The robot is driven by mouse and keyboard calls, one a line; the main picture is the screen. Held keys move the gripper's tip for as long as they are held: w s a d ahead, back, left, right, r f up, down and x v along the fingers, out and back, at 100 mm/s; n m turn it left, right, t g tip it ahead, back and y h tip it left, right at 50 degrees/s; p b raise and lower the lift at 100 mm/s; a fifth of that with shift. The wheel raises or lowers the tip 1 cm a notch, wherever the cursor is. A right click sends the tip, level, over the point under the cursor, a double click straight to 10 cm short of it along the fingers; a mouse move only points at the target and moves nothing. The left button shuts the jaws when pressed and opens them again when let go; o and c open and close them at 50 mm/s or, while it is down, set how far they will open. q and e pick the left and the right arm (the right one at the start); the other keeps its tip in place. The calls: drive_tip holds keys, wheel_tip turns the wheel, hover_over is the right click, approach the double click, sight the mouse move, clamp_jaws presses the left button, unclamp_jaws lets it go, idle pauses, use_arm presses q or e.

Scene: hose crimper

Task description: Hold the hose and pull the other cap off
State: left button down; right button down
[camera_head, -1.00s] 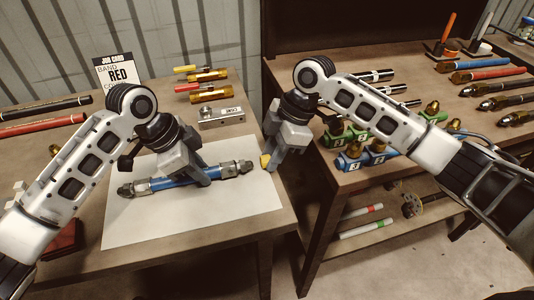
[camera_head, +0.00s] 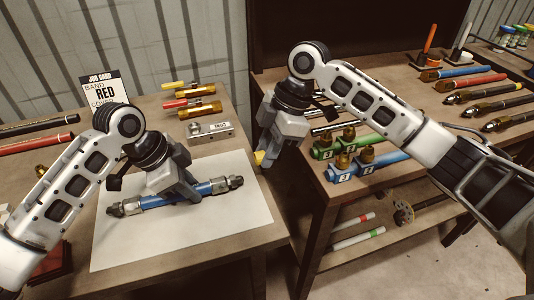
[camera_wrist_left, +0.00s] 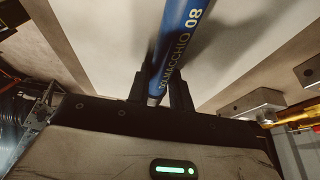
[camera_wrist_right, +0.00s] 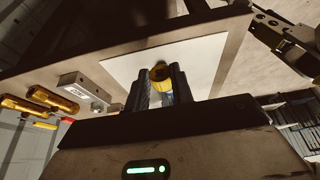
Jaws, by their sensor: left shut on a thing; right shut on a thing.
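The blue hose (camera_head: 157,201) with dark metal fittings at both ends lies over the white sheet (camera_head: 225,222) on the left table. My left gripper (camera_head: 188,194) is shut on the hose right of its middle; the blue hose (camera_wrist_left: 180,40) also runs between its fingers in the left wrist view. My right gripper (camera_head: 264,160) is shut on a small yellow cap (camera_head: 260,157), held off the right end of the hose, near the table's right edge. The yellow cap (camera_wrist_right: 161,74) shows between the fingers in the right wrist view. Neither hose end shows a yellow cap.
A job card (camera_head: 103,88) reading BAND RED stands at the back left. A metal block (camera_head: 211,132) and brass tools (camera_head: 200,108) lie behind the sheet. The right table holds green and blue fittings (camera_head: 350,167). A gap separates the tables.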

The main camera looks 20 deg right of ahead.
use_arm(q)
drive_tip(key=c, duration=1.2)
unclamp_jaws()
drive_tip(key=shift+o, duration=0.2)
